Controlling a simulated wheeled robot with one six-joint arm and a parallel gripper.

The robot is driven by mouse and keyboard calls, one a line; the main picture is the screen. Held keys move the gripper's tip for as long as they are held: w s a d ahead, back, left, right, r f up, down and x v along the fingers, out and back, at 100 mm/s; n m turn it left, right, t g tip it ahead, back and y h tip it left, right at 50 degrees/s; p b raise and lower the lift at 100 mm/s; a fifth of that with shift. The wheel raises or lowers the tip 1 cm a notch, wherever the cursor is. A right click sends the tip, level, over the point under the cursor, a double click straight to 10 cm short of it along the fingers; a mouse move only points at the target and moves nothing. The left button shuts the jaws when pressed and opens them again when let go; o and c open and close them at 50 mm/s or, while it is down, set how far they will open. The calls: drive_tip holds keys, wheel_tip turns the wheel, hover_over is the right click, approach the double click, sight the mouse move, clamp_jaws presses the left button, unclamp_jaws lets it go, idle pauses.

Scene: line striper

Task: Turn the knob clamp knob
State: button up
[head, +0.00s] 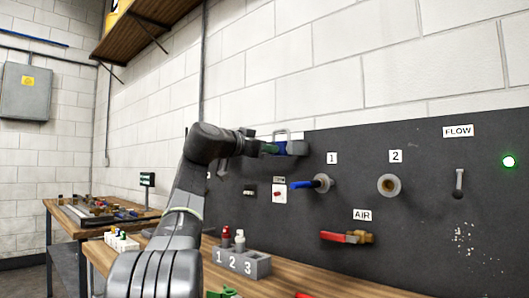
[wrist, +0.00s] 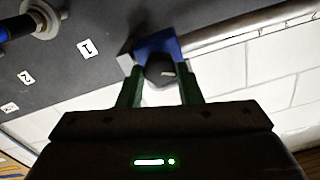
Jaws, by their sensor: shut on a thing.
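The clamp sits at the top edge of the dark panel, with its blue body (wrist: 158,44) in the wrist view. In the head view its grey bracket (head: 290,135) shows, mostly beside my gripper. The dark knob (wrist: 160,72) of the clamp lies between my green fingers in the wrist view. My gripper (wrist: 160,88) is shut on this knob, one finger on each side. In the head view my gripper (head: 272,148) reaches the clamp from the left, and the knob cannot be made out there.
The dark panel (head: 420,200) carries a blue-handled fitting (head: 305,184), a round port (head: 389,185), a red AIR valve (head: 345,237) and a FLOW lever (head: 459,184). A numbered grey block (head: 259,265) stands on the bench below. White block wall lies above the panel.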

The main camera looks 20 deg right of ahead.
drive_tip(key=m+b, duration=0.2)
drive_tip(key=m, duration=1)
drive_tip(key=shift+f+b, duration=0.15)
drive_tip(key=shift+b, duration=0.15)
drive_tip(key=shift+m, duration=0.4)
drive_tip(key=o, duration=1)
drive_tip(key=b+v, duration=0.3)
drive_tip(key=v, duration=1)
drive_tip(key=shift+s+a, duration=0.25)
drive_tip(key=shift+a, duration=0.1)
